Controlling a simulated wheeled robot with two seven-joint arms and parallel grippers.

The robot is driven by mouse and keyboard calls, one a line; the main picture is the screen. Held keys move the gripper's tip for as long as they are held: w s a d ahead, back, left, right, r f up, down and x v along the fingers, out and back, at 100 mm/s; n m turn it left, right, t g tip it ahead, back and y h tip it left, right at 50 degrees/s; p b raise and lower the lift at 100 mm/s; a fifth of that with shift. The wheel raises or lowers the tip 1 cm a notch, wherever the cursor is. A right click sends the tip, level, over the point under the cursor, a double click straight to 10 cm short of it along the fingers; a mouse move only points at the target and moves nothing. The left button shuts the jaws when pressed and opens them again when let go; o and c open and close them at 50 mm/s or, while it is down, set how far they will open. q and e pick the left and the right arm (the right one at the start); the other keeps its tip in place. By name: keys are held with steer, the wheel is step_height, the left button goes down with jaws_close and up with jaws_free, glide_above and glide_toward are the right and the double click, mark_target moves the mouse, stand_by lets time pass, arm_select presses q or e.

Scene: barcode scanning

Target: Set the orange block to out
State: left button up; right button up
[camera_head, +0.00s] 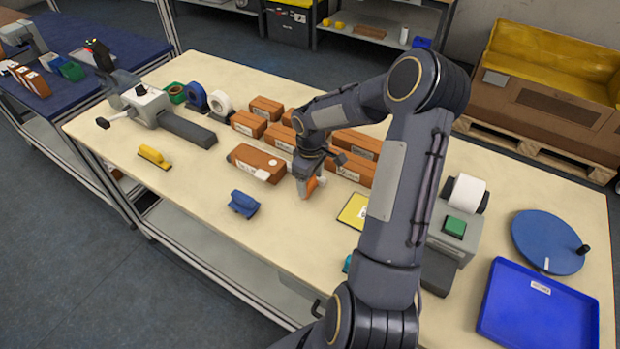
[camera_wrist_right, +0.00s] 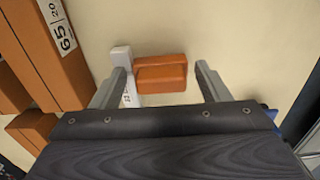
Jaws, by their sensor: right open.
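The orange block (camera_wrist_right: 160,77) lies in front of my right gripper (camera_wrist_right: 163,85) in the right wrist view, between the two spread fingers. A white upright piece (camera_wrist_right: 125,60) with a small label stands at its left side, close to the left finger. The block has an upper and a lower orange face with a dark line between them. In the head view my right gripper (camera_head: 307,188) points down at the table, and a bit of the orange block (camera_head: 312,184) shows beside it; the arm and gripper hide most of it. The fingers are open. My left gripper is in neither view.
Brown labelled boxes (camera_head: 257,163) stand left of and behind the right gripper. A blue object (camera_head: 243,204), a yellow-handled tool (camera_head: 154,156) and a yellow card (camera_head: 355,210) lie on the table. A label printer (camera_head: 455,230), blue disc (camera_head: 548,240) and blue tray (camera_head: 540,312) occupy the right. The front-left tabletop is mostly clear.

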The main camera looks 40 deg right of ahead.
steer(key=shift+w+r, duration=0.1)
step_height(320, 180, up, 8)
steer(key=shift+f+b, duration=0.2)
steer(key=shift+b, duration=0.35)
steer(key=shift+a, duration=0.1)
